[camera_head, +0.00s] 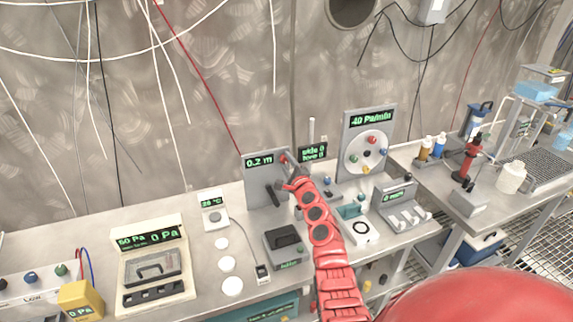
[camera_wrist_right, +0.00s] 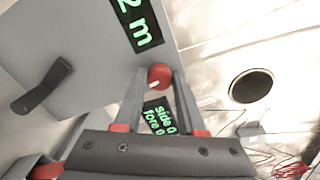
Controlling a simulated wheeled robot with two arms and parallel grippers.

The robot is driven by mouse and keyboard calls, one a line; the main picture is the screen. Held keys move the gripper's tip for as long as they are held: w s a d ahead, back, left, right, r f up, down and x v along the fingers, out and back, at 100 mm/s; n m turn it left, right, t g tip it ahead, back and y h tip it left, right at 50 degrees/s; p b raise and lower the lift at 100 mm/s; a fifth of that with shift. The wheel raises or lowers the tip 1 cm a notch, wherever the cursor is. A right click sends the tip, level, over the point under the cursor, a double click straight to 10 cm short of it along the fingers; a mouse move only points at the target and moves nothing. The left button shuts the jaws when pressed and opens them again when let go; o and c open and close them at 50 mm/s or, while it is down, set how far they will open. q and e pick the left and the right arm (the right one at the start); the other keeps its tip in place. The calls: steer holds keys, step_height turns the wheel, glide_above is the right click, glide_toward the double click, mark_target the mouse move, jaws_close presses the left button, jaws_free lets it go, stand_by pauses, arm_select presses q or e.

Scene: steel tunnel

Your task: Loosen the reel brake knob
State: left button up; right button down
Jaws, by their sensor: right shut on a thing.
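The reel panel (camera_head: 258,164) is a grey upright box with a green "0.2 m" display, standing on the bench in the middle of the head view. A black crank handle (camera_wrist_right: 42,88) sits on its face; it also shows in the head view (camera_head: 273,195). The red round knob (camera_wrist_right: 159,76) is at the panel's right side. My right gripper (camera_wrist_right: 158,82) is shut on the red knob, one finger on each side. In the head view my red right arm reaches up to the panel, and the gripper (camera_head: 288,165) partly hides the knob. My left gripper is out of view.
A "40 Pa/min" panel (camera_head: 368,135) is further right. A black-topped box (camera_head: 284,243) sits in front. White discs (camera_head: 228,264) lie to the left.

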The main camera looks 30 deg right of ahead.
steer(key=n+b, duration=0.2)
steer(key=n, duration=0.1)
steer(key=shift+f+n, duration=0.2)
steer(key=shift+n, duration=0.1)
steer(key=n+b, duration=0.2)
steer(key=shift+n, duration=0.3)
steer(key=n+b, duration=1.5)
steer(key=b, duration=0.5)
steer(key=shift+f, duration=0.15)
steer(key=n+b, duration=0.2)
steer(key=n, duration=0.1)
steer(key=n+b, duration=0.2)
steer(key=n, duration=0.1)
steer(key=shift+n, duration=0.4)
steer(key=n+b, duration=0.1)
steer(key=n, duration=0.2)
steer(key=shift+r, duration=0.2)
steer(key=shift+n, duration=1.7)
steer(key=shift+d+b, duration=0.1)
steer(key=shift+b, duration=0.2)
